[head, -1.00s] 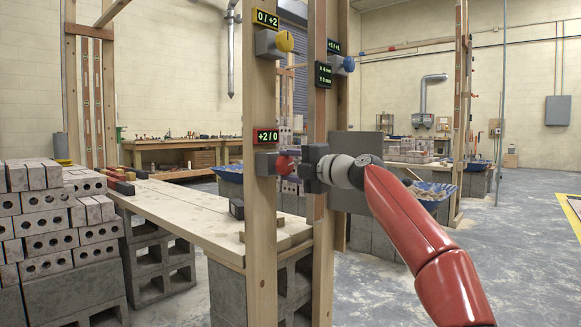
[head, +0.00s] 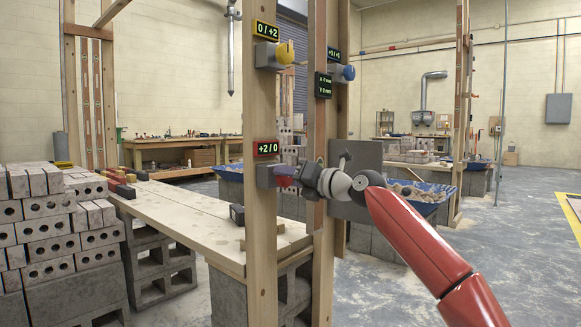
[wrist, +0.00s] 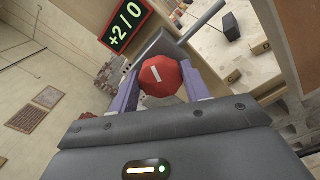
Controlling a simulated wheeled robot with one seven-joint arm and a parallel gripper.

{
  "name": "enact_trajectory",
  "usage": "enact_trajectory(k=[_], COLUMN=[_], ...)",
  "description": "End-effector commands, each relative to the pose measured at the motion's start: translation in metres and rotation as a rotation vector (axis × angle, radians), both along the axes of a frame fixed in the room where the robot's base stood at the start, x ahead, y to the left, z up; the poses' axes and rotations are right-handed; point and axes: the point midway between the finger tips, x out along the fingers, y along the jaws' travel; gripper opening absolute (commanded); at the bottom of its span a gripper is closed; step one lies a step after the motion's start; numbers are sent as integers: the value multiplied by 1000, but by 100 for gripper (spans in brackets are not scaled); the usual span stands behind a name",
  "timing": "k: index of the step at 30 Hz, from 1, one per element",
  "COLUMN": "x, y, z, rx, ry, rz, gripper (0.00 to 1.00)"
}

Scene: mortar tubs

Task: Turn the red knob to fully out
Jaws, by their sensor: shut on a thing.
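The red knob (wrist: 160,76) is faceted, with a short white mark on its face. It sits on a grey box (head: 265,176) on the near wooden post. My gripper (wrist: 159,88) has its two purple-padded fingers on either side of the knob, shut on it. In the head view my gripper (head: 287,174) comes from the right and hides most of the knob; only a little red shows. The display (head: 267,149) above it reads +2/0 in green with a red frame; it also shows in the wrist view (wrist: 126,24).
A yellow knob (head: 285,53) with display 0/+2 (head: 267,30) is higher on the same post. A plank bench (head: 200,220) stands behind the posts.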

Motion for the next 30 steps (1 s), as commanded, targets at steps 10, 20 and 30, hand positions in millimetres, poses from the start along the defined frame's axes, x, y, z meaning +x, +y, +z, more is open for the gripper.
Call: enact_trajectory(k=[10,20,30], x=[0,-1,-1], y=[0,2,2], z=[9,6,1], rx=[-127,-207,-237], ry=[-157,-260,-302], rz=[2,2,-1], gripper=[24,24,24])
